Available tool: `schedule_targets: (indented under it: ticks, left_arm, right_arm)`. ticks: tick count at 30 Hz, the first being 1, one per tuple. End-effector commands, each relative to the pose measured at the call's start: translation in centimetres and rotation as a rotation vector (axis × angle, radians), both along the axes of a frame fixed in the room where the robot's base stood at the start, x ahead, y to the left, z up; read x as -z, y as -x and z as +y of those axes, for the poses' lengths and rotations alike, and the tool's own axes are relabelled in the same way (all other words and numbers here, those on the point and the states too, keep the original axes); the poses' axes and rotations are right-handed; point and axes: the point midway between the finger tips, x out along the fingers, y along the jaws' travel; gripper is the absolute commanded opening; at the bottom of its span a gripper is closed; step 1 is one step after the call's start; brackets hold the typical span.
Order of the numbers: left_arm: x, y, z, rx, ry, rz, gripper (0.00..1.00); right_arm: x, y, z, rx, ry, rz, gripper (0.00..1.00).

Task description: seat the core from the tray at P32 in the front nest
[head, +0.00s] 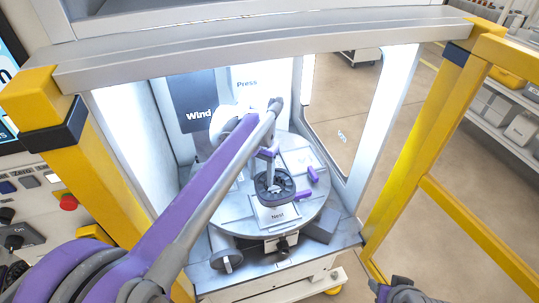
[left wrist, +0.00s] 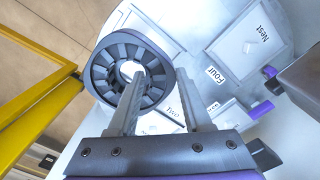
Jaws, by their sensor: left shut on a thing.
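The core is a dark grey slotted ring (head: 274,185) that also shows in the left wrist view (left wrist: 101,77). My left gripper (head: 272,183) reaches into the machine and is shut on the core's wall. In the left wrist view, one finger of this gripper (left wrist: 162,75) lies over the bore and the other is outside the rim. In the head view the core appears over the front nest, behind the "Nest" label plate (head: 278,216). I cannot tell whether it touches the nest, whose seat is hidden. My right gripper (head: 400,291) is partly seen at the bottom edge.
The round turntable (head: 236,233) carries several pale plates and purple clamps (head: 312,175). A dark "Wind" panel (head: 193,100) and a white "Press" panel stand behind. Yellow posts (head: 408,150) and a grey top beam (head: 270,45) frame the opening.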

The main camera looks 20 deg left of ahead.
Motion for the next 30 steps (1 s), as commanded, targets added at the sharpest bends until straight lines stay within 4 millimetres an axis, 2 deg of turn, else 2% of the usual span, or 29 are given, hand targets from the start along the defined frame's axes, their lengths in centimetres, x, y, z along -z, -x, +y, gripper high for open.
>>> schedule_targets:
  ticks: [11,30]
  left_arm:
    - [1.1,0.2,0.0,0.000,0.000,0.004,0.00]
    - [5.9,0.2,0.0,0.000,0.000,0.003,0.00]
  right_arm:
    - [0.8,0.5,0.0,0.000,0.000,0.010,0.50]
    - [4.0,2.2,0.0,0.000,0.000,0.042,0.50]
